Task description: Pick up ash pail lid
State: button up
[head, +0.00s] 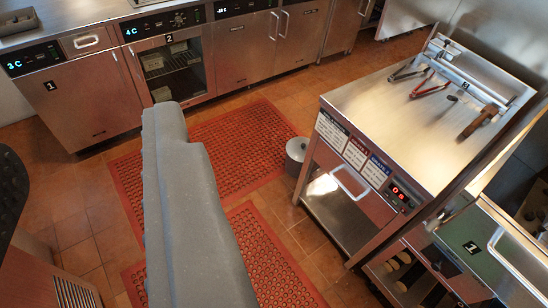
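A small grey metal pail (293,167) stands on the tiled floor, right of the red mats and against the left side of the steel counter. Its round top, which looks like the ash pail lid (297,149), appears to sit on it; the handle is too small to make out clearly. A large grey link of my arm fills the lower middle of the view, left of the pail and apart from it in the picture. My gripper's fingers do not show.
Red perforated mats (240,152) cover the aisle floor. A steel counter (385,105) holding tongs (432,84) and a brush-like tool (478,122) stands at right. Numbered steel fridges (84,100) line the back. Open tiled floor (285,213) lies in front of the pail.

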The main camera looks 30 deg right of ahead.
aim_at(296, 148)
jog(key=u, duration=0.45)
jog(key=k, duration=0.6)
jog(key=u, duration=0.3)
jog(key=i, duration=1.05)
jog(key=z, duration=0.75)
jog(key=i, duration=1.35)
jog(key=z, duration=1)
jog(key=i, duration=1.55)
jog(key=z, duration=0.6)
jog(key=i, duration=0.35)
jog(key=z, duration=0.15)
